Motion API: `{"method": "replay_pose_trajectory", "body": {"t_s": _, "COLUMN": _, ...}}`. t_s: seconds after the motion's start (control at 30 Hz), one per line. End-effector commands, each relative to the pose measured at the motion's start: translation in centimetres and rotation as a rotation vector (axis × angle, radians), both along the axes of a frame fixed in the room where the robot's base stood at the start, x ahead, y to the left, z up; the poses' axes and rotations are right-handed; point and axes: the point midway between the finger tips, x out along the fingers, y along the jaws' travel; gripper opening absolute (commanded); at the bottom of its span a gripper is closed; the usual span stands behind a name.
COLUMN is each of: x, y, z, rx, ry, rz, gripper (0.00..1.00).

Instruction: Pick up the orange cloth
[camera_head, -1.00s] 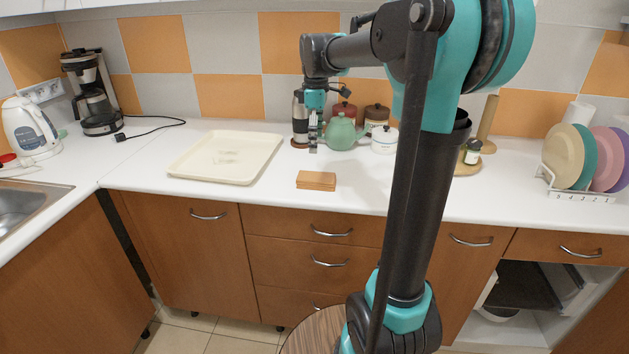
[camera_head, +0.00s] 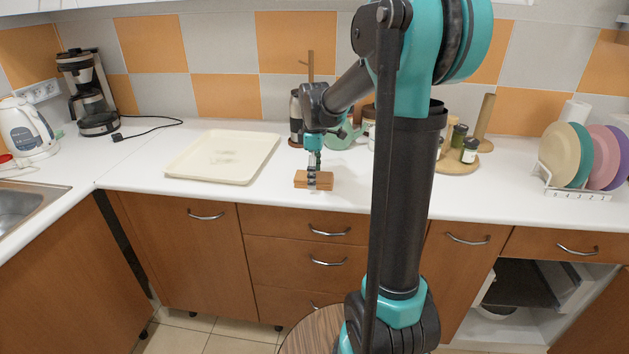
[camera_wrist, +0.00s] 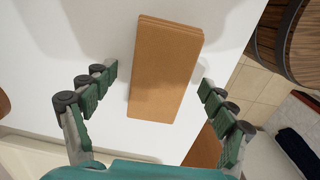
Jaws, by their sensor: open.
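The orange cloth (camera_head: 300,180) is a folded, flat, brownish-orange rectangle on the white counter near its front edge. In the wrist view the cloth (camera_wrist: 165,70) lies lengthwise between my two green fingers. My gripper (camera_head: 312,181) points down at the cloth in the head view and hides part of its middle. In the wrist view my gripper (camera_wrist: 158,82) is open, with one finger on each side of the cloth. A strip of white counter shows between each finger and the cloth, so the fingers look clear of it.
A cream tray (camera_head: 222,157) lies to the left on the counter. A green teapot (camera_head: 345,136) stands behind my gripper, partly hidden. Jars on a round wooden board (camera_head: 458,165) and a rack of plates (camera_head: 580,190) are to the right. Counter around the cloth is clear.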

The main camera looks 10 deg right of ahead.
Motion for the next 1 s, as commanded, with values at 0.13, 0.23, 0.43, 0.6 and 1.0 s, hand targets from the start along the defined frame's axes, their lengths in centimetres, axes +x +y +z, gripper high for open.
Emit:
{"method": "replay_pose_trajectory", "body": {"t_s": 0.13, "x": 0.01, "y": 0.01, "z": -0.08, "rx": 0.0, "ry": 0.0, "rz": 0.0, "gripper": 0.84}}
{"method": "replay_pose_trajectory", "body": {"t_s": 0.23, "x": 0.01, "y": 0.01, "z": -0.07, "rx": 0.0, "ry": 0.0, "rz": 0.0, "gripper": 0.81}}
{"method": "replay_pose_trajectory", "body": {"t_s": 0.43, "x": 0.01, "y": 0.01, "z": -0.06, "rx": 0.0, "ry": 0.0, "rz": 0.0, "gripper": 0.56}}
{"method": "replay_pose_trajectory", "body": {"t_s": 0.6, "x": 0.01, "y": 0.01, "z": -0.06, "rx": 0.0, "ry": 0.0, "rz": 0.0, "gripper": 0.35}}
{"method": "replay_pose_trajectory", "body": {"t_s": 1.0, "x": 0.01, "y": 0.01, "z": 0.38, "rx": 0.0, "ry": 0.0, "rz": 0.0, "gripper": 0.26}}
